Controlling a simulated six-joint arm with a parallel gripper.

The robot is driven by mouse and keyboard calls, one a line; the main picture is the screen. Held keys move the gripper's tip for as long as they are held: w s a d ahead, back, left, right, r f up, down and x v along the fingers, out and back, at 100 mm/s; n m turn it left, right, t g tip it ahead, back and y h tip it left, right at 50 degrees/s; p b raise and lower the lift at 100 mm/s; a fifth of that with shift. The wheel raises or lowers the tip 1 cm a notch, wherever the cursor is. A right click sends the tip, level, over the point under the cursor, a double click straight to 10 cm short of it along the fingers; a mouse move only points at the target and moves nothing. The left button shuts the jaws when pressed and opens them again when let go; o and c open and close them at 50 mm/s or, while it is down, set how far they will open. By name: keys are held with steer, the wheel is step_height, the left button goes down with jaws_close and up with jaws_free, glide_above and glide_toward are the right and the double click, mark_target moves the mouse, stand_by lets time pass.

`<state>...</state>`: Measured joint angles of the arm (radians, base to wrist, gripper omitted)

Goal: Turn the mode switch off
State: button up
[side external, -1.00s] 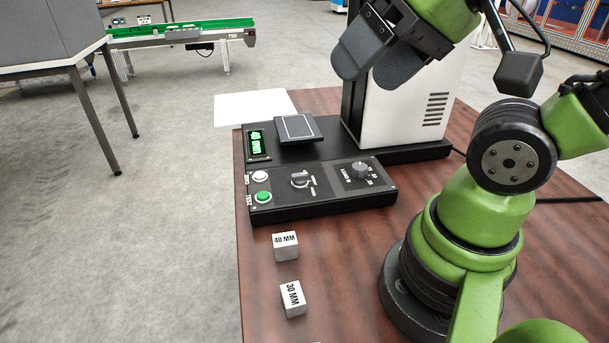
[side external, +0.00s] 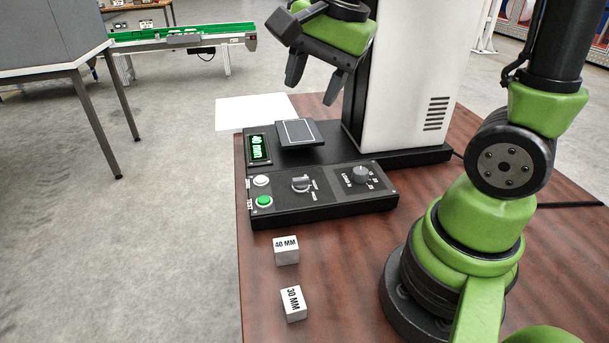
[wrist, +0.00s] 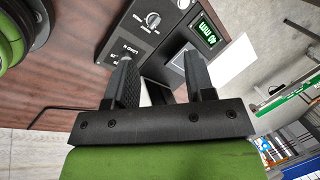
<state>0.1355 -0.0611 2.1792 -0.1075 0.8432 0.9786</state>
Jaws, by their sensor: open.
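The mode switch appears to be the grey rotary knob (side external: 301,184) in the middle of the black control panel (side external: 325,204). Small labels stand around it, too small to read in the side view. The knob also shows at the top of the wrist view (wrist: 153,19). My gripper (side external: 314,88) is open and empty. It hangs above and behind the panel, close to the white machine column, and is apart from the knob. In the wrist view, the two fingers (wrist: 160,70) are spread, with the panel beyond them.
A second dial (side external: 360,174) sits right of the knob. A white button (side external: 261,181) and a green button (side external: 264,201) sit left. The display (side external: 259,147) reads 40 mm beside a raised plate (side external: 299,132). A 40 MM block (side external: 287,251) and a 30 MM block (side external: 293,304) lie in front.

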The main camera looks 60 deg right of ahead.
steer(key=w+d+f+m+g, duration=0.2)
steer(key=w+d+f+m, duration=0.1)
steer(key=w+f+m, duration=0.15)
steer(key=m+g, duration=0.2)
steer(key=m, duration=0.4)
glide_toward(305, 178)
step_height(305, 178, down, 9)
steer(key=shift+s+a+f, duration=0.1)
steer(key=shift+a+f, duration=0.05)
steer(key=shift+f, duration=0.1)
steer(key=c, duration=0.8)
